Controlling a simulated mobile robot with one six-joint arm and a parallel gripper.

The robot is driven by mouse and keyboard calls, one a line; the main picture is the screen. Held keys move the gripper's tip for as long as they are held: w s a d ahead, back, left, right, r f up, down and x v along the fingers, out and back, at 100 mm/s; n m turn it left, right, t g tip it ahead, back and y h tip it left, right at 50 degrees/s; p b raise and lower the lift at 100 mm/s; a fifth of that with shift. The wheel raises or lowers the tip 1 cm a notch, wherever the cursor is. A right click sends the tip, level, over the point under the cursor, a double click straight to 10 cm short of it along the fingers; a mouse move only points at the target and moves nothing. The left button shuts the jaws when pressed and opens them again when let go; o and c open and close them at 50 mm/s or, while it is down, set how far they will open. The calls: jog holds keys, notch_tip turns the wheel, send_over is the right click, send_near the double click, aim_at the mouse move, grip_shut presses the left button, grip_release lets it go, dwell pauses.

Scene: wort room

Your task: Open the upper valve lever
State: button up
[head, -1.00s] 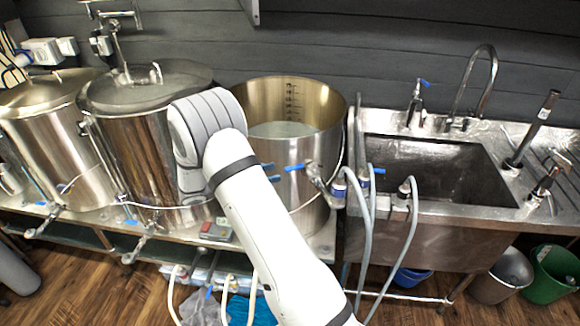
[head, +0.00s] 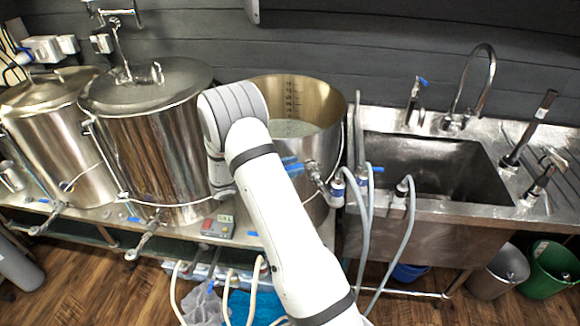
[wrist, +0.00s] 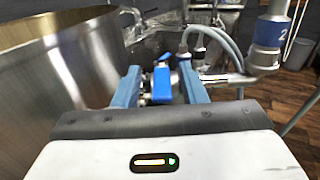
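The valve lever with a blue handle (wrist: 162,86) is on the valve at the side of the open steel pot (head: 328,146). In the wrist view my gripper (wrist: 160,68) is open, with one blue-grey finger on each side of the handle. Gaps show between the handle and both fingers, so it does not look gripped. In the head view the blue handle (head: 294,170) shows just right of my white arm. My arm hides most of the gripper there, and one blue fingertip seems to show close to the handle.
The pot wall (wrist: 60,80) stands close on the left of my gripper. A hose fitting marked 2 (wrist: 268,35) is at the right, with grey hoses (head: 370,215) hanging beside it. A steel sink (head: 435,165) is further right. Lidded kettles (head: 150,130) stand left.

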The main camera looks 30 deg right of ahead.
grip_shut()
jog(key=shift+r, duration=0.1)
jog(key=shift+a, duration=0.15)
